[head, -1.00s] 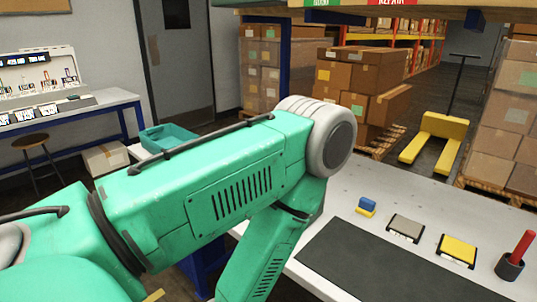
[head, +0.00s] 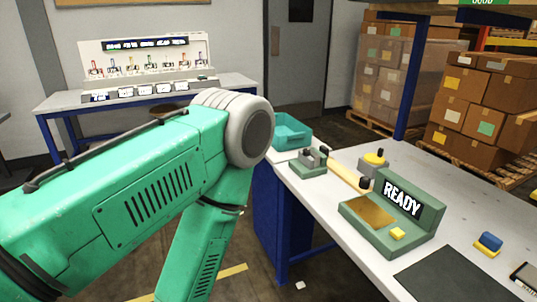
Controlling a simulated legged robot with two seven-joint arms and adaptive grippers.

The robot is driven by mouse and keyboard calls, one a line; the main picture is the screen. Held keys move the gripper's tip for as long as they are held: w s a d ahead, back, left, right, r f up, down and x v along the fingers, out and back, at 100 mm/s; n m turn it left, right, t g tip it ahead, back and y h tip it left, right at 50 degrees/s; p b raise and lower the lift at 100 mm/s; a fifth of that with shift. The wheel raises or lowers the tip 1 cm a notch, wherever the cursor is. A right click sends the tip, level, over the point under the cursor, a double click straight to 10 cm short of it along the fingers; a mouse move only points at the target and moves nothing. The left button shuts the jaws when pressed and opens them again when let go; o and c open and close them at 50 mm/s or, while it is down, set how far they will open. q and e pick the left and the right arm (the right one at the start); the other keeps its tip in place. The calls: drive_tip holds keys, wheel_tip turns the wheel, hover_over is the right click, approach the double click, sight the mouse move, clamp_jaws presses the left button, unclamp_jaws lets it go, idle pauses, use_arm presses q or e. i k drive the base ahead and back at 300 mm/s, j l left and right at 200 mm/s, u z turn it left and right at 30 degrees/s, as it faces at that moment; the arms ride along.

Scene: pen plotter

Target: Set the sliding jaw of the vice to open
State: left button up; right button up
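A small green vice-like device with grey metal blocks (head: 310,161) sits at the far left corner of the white workbench (head: 455,190) in the head view. The gap between its jaws is too small to judge. My green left arm comes in from the left and bends down at its elbow, left of the bench. Its gripper is below the picture and out of sight. My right arm and gripper are not in view.
A teal bin (head: 291,131) stands behind the vice. A dark mat (head: 447,279) lies at front right.

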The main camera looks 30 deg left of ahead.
sight(304, 156)
drive_tip(key=u, duration=0.7)
drive_tip(key=i+j, duration=0.1)
